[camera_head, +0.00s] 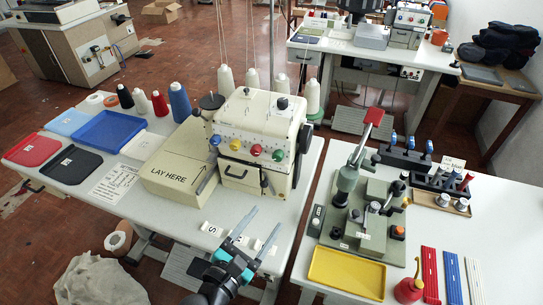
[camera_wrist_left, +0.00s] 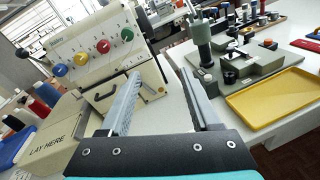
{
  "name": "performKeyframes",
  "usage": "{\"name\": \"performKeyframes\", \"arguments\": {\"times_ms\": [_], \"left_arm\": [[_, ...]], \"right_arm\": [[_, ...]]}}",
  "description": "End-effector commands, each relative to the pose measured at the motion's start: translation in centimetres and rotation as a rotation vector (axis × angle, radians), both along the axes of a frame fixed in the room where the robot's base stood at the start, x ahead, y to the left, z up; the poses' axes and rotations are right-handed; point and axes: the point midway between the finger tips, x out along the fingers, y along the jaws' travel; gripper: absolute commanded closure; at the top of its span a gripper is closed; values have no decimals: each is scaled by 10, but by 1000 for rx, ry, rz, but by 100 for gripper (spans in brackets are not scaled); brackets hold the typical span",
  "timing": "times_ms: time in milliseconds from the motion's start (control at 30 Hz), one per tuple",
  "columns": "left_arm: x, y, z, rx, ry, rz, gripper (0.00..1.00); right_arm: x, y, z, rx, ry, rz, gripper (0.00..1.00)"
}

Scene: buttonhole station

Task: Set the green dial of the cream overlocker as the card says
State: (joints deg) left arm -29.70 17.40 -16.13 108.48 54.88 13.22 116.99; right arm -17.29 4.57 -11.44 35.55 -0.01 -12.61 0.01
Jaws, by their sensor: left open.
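The cream overlocker (camera_head: 262,112) stands on the left white table. Its front carries a row of blue, yellow, red and green dials. The green dial (camera_head: 278,155) is at the right end; it also shows in the left wrist view (camera_wrist_left: 127,35). Its setting is too small to read. A printed white card (camera_head: 115,181) lies at the table's left; its text is not legible. My left gripper (camera_head: 268,217) is open and empty, in front of and below the dials, apart from the machine. In the left wrist view its fingers (camera_wrist_left: 160,74) point towards it. My right gripper is not in view.
A cream box marked LAY HERE (camera_head: 165,185) adjoins the machine's left. Small labelled white blocks (camera_head: 212,229) lie at the table's front edge. On the right table are a green press (camera_head: 360,218) and a yellow tray (camera_head: 346,275). A gap separates the tables.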

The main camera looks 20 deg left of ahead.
Motion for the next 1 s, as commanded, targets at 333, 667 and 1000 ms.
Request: {"name": "performKeyframes", "arguments": {"times_ms": [333, 667, 1000], "left_arm": [[3, 26, 36, -454, -43, 148, 37], [41, 24, 38, -458, -47, 151, 37], [96, 20, 38, -456, -46, 149, 37]], "right_arm": [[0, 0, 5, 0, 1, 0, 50], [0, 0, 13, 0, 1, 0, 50], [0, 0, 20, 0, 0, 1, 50]]}}
